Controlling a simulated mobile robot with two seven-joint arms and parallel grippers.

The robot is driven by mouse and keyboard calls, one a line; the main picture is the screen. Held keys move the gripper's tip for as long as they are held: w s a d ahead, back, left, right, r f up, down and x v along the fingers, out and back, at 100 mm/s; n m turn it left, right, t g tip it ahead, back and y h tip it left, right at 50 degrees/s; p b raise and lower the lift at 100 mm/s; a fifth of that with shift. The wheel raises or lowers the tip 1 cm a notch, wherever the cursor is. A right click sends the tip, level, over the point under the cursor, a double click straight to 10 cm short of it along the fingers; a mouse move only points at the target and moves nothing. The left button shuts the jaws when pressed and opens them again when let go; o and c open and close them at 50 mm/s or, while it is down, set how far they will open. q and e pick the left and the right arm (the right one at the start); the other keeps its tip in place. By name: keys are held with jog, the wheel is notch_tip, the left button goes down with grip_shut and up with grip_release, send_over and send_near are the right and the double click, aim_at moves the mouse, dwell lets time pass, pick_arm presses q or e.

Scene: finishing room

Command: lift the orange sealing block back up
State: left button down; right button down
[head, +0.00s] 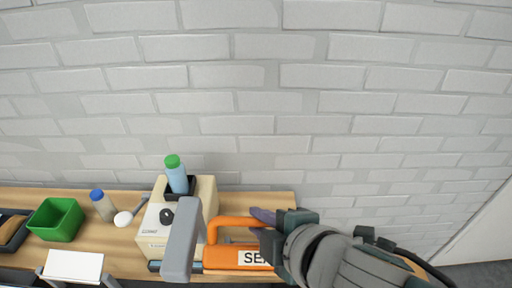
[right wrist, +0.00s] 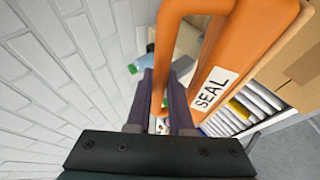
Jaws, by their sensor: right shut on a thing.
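The orange sealing block (head: 238,256) has a loop handle and a white label reading SEAL, partly covered in the head view by my right arm. In the right wrist view the block (right wrist: 255,40) fills the upper right, with its handle passing between my purple fingers. My right gripper (head: 263,222) comes in from the right and is shut on the handle; its fingers also show in the right wrist view (right wrist: 165,105). A grey upright bar (head: 182,240) stands just left of the block. I cannot tell how far the block is above what is under it. My left gripper is not in view.
A brick wall runs behind.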

jog(key=c, duration=1.1)
grip_release()
jog(key=shift+w, duration=0.25)
jog(key=shift+s+r, duration=0.1)
jog(key=shift+s+d+r, duration=0.1)
jog(key=shift+s+r, duration=0.05)
jog(key=p+v, duration=0.2)
jog(key=v, duration=0.7)
jog(key=shift+s+d+r, duration=0.1)
jog(key=shift+s, duration=0.05)
